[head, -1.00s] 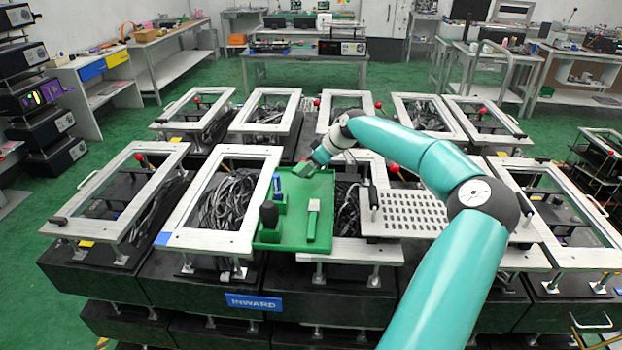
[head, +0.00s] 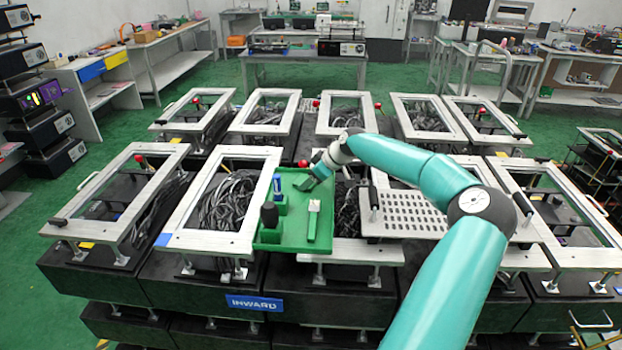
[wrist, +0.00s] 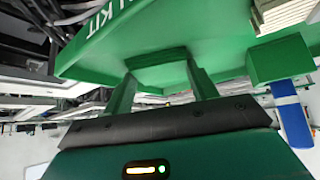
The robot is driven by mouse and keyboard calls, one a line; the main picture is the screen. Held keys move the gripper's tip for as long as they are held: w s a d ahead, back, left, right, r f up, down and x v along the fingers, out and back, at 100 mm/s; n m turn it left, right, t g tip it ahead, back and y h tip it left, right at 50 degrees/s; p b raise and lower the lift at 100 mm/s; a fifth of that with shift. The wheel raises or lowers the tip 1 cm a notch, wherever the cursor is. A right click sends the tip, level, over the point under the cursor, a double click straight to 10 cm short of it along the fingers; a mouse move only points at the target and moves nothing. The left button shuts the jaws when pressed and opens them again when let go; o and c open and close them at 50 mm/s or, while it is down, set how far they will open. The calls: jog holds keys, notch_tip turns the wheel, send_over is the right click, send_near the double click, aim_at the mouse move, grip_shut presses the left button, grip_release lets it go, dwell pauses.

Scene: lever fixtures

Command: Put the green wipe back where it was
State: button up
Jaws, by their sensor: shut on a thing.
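My gripper (head: 311,182) is low over the back of the green tray (head: 326,205) in the head view. In the wrist view its two fingers (wrist: 160,75) reach up to the tray (wrist: 180,28), which bears white lettering. The fingers are shut on a green piece (wrist: 157,58), taken to be the green wipe. It is green on green, so its outline is hard to tell, and I cannot tell whether it touches the tray. In the head view the wipe does not stand out from the gripper.
The tray also holds a black cylinder (head: 269,214), a blue-and-white item (head: 277,183) and a green-handled tool with a pale head (head: 313,219). The blue-and-white item is near the gripper. Metal frames (head: 215,205) and a red-knobbed lever (head: 303,164) surround the tray.

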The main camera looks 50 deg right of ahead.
jog(key=shift+s+a+f, duration=0.1)
jog(key=shift+a+f, duration=0.05)
jog(key=shift+f, duration=0.5)
jog(key=o, duration=1.1)
jog(key=shift+f, duration=0.2)
jog(key=shift+a+r, duration=0.1)
jog(key=shift+r, duration=0.25)
jog(key=v, duration=1.3)
jog(key=shift+w+r, duration=0.25)
jog(key=shift+w, duration=0.2)
